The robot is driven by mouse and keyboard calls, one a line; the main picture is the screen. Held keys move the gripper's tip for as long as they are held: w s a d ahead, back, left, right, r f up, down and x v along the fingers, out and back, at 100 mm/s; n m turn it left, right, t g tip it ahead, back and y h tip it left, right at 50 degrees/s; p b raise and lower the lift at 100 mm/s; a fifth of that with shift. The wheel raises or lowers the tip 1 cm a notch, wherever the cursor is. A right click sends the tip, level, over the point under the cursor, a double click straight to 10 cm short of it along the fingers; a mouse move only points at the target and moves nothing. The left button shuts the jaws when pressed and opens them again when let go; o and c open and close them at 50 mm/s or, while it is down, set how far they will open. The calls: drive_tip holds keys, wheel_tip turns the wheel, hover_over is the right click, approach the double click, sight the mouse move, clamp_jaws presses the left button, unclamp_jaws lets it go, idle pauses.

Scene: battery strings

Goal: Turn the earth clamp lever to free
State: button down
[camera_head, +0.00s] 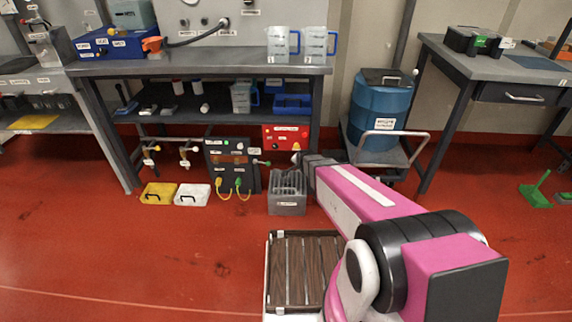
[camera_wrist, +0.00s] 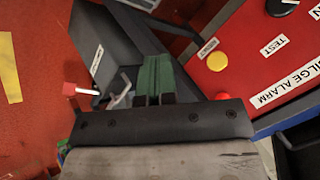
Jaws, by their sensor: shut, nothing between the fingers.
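My gripper (camera_wrist: 157,78) is shut and shows as green fingers in the wrist view. In the head view my gripper (camera_head: 299,159) is dark and small, in front of the red alarm box and above a grey slotted bin. A small lever-like part with a red and white end (camera_wrist: 78,91) shows left of my fingers in the wrist view, apart from them. A bent grey metal piece (camera_wrist: 121,97) lies between it and the fingers. I cannot tell for sure which part is the earth clamp lever.
The red alarm box (camera_head: 285,137) is close to my gripper and also shows in the wrist view (camera_wrist: 232,67). The slotted bin (camera_head: 286,209) stands below. A shelved bench (camera_head: 200,69) overhangs. Yellow (camera_head: 158,199) and white (camera_head: 192,200) trays lie left.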

drive_tip(key=w+a+f+n+t+h, duration=0.15)
drive_tip(key=w+a+n, duration=0.25)
drive_tip(key=a, duration=0.5)
drive_tip(key=w+a+f+n+t, duration=0.1)
drive_tip(key=w+a+n+t, duration=0.1)
drive_tip(key=w+a+n, duration=0.45)
drive_tip(key=w+a+f+m, duration=0.1)
drive_tip(key=w+f+m, duration=0.1)
drive_tip(key=w+f, duration=0.4)
drive_tip(key=shift+w+a+f, duration=0.2)
drive_tip(key=shift+f, duration=1.45)
drive_tip(key=shift+w+f, duration=0.1)
